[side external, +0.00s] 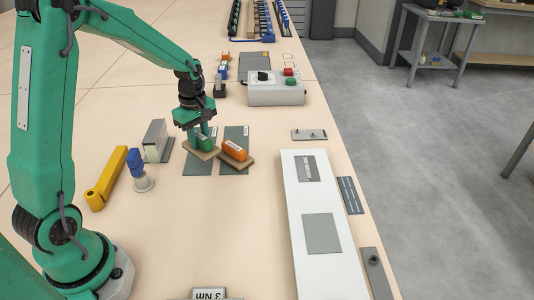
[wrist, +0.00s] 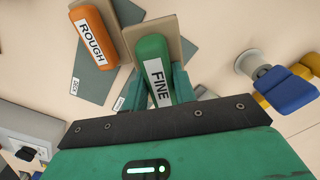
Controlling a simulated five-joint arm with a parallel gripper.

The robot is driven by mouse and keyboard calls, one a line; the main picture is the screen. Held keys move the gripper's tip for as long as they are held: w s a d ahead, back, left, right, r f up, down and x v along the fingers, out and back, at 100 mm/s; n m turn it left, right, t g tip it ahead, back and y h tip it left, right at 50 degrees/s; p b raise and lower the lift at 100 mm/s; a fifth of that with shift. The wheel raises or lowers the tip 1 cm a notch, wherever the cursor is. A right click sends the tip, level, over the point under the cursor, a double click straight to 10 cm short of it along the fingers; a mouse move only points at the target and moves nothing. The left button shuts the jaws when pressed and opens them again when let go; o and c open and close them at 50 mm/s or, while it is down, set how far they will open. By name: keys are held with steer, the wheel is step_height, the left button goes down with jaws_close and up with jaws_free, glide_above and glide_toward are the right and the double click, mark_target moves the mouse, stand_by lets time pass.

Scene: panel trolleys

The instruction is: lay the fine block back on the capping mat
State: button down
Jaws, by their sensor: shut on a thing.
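The fine block is green with a white FINE label and a tan base; it shows in the side view (side external: 206,146) and the wrist view (wrist: 153,52). My gripper (side external: 203,134) is shut on its green body; the fingers show in the wrist view (wrist: 158,88). The block is over the left of two grey-green mats (side external: 199,170); whether it touches is unclear. That mat's label is too small to read. The rough block (side external: 235,150), orange with a ROUGH label (wrist: 92,38), sits on the right mat (side external: 236,132), whose label seems to read DECK.
A grey-white block (side external: 155,140), a blue-topped stand (side external: 138,172) and a yellow bar (side external: 107,178) are left of the mats. A grey control box (side external: 276,93) stands behind. A white panel (side external: 330,270) lies to the right.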

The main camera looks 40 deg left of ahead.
steer(key=shift+w+a+f, duration=0.2)
steer(key=shift+a+f, duration=0.3)
steer(key=shift+a, duration=0.35)
steer(key=shift+w+a+f, duration=0.15)
steer(key=shift+a+f, duration=0.35)
steer(key=shift+a, duration=0.35)
steer(key=shift+f, duration=2)
steer(key=shift+f, duration=0.15)
steer(key=c, duration=1.1)
jaws_free()
step_height(320, 180, up, 12)
steer(key=shift+r, duration=0.15)
steer(key=shift+s+d+r, duration=0.1)
steer(key=shift+d, duration=0.05)
